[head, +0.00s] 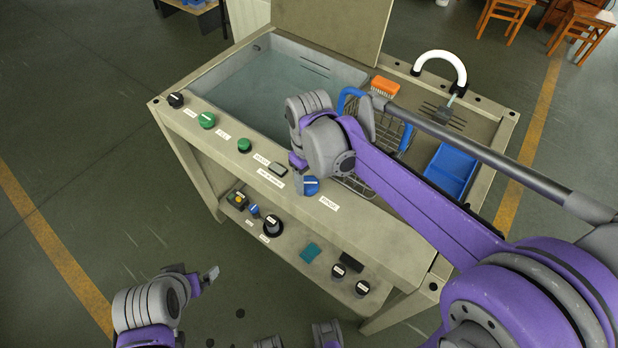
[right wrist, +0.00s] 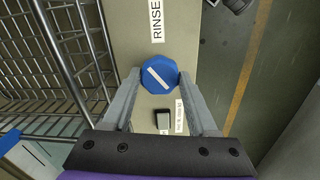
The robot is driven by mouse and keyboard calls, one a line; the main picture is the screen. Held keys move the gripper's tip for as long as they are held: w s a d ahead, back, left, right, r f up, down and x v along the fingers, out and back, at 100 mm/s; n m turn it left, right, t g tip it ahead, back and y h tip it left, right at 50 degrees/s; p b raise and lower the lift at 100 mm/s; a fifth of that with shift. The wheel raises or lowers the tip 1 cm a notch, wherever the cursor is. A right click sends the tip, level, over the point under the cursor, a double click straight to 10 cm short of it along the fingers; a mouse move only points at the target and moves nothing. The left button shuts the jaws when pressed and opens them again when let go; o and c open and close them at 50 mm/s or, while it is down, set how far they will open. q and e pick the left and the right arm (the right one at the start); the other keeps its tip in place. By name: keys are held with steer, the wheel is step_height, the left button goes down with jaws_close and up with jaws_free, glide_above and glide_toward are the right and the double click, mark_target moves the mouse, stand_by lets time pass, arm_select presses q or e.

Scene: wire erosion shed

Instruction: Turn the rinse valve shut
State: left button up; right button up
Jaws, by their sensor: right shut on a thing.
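The rinse valve is a blue faceted knob (head: 311,186) on the front ledge of the bench, beside a white "RINSE" label (head: 329,203). In the right wrist view the knob (right wrist: 158,74) sits between the two grey fingers of my right gripper (right wrist: 159,78), which is shut on it. A white line on the knob runs slantwise, from upper left to lower right in that view. In the head view my right gripper (head: 304,184) partly hides the knob. My left gripper (head: 211,274) is low at the left, away from the bench; its opening is unclear.
A water-filled basin (head: 255,90) lies behind the ledge. Green knobs (head: 206,120) and a small dark switch (head: 278,168) share the ledge. A wire basket (head: 398,128) with blue handles is behind my right gripper. A lower shelf (head: 285,243) carries more knobs.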

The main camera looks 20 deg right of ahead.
mark_target(309, 183)
steer(key=m, duration=0.3)
steer(key=shift+m, duration=2.1)
steer(key=o, duration=1.4)
steer(key=shift+c, duration=0.2)
step_height(309, 183, up, 11)
steer(key=shift+p, duration=0.45)
steer(key=shift+f, duration=0.1)
